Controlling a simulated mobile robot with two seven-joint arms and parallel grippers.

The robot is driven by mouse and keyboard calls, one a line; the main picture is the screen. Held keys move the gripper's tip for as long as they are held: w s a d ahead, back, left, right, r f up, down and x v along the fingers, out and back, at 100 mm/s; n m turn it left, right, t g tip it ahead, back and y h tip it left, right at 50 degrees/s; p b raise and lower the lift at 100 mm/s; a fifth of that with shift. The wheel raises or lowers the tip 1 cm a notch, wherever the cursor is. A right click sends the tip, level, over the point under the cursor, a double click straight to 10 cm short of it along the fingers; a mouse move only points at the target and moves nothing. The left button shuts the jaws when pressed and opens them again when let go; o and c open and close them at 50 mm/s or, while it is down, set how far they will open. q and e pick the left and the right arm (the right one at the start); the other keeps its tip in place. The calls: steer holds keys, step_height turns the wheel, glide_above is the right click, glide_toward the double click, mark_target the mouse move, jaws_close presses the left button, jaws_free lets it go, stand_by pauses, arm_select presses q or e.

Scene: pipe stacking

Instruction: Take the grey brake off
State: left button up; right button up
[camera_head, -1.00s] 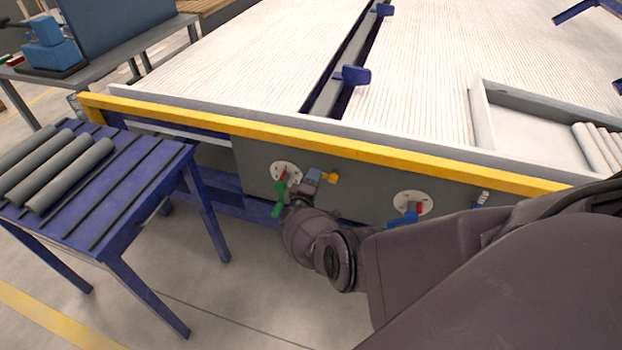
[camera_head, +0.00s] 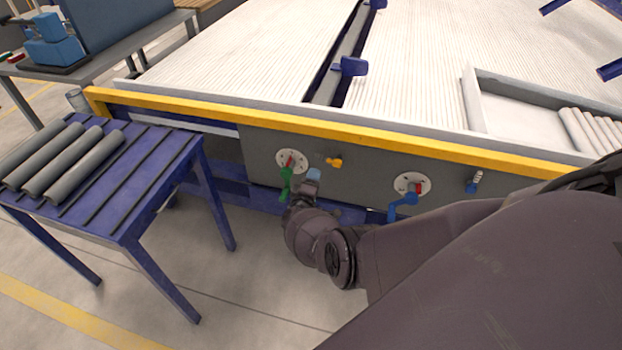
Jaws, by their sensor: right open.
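Two small levers sit on the grey front panel (camera_head: 365,176). One has a yellow-orange handle (camera_head: 333,162) and stands right of the green crank (camera_head: 286,184). The other has a grey tip and blue base (camera_head: 475,181) and stands right of the blue crank (camera_head: 403,204). I cannot tell for sure which is the grey brake. My right gripper (camera_head: 313,176) is open, just below and left of the yellow-orange lever and close to the green crank. It appears apart from the lever. Its fingers are small and partly hidden by my wrist. My left gripper is not in view.
A yellow rail (camera_head: 390,140) runs along the white slatted table (camera_head: 240,62), above the panel. A blue rack (camera_head: 150,180) with several grey pipes (camera_head: 73,165) stands at left. A tray (camera_head: 476,105) at right holds several pale pipes.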

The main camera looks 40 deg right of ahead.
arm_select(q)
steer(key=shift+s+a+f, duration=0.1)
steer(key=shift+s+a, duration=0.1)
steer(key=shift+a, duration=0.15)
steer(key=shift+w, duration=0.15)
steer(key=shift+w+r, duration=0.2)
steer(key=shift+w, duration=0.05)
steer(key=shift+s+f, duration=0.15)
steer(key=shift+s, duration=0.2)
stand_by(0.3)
